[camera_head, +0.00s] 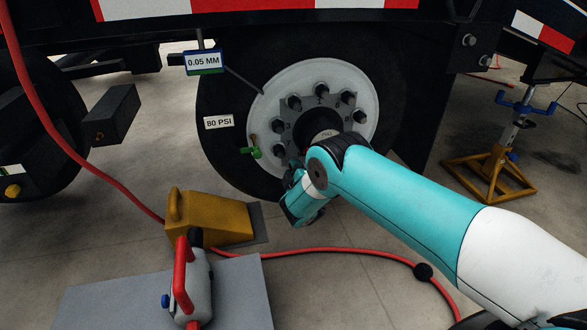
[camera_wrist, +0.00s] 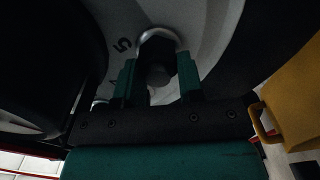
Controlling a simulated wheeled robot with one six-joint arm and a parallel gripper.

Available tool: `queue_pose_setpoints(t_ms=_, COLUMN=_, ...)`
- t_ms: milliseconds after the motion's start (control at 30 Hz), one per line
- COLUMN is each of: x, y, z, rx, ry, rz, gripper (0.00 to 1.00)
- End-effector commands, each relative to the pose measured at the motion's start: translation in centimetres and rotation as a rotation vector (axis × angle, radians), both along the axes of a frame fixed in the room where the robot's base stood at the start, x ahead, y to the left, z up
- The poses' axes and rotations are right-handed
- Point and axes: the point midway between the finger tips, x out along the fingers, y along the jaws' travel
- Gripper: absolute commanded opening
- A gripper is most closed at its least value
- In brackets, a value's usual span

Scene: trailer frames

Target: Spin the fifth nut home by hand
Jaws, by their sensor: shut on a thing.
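In the head view, my gripper (camera_head: 297,190) is at the lower left of the hub, and my arm hides the held nut.
A yellow wheel chock (camera_head: 215,220) stands on the floor left of my gripper; it also shows in the wrist view (camera_wrist: 292,100). A red hose (camera_head: 340,252) crosses the floor. A grey tool with a red handle (camera_head: 190,285) rests on a grey sheet (camera_head: 110,300). A yellow stand (camera_head: 492,175) is at right.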

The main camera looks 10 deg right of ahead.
Motion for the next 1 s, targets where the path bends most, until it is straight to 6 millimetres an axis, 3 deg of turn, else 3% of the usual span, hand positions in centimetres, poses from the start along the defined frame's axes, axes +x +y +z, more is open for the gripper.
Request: queue_pose_setpoints(t_ms=1000, x=-0.18, y=-0.63, z=0.48, rx=0.964, ry=0.005, rz=-0.002, gripper=0.11)
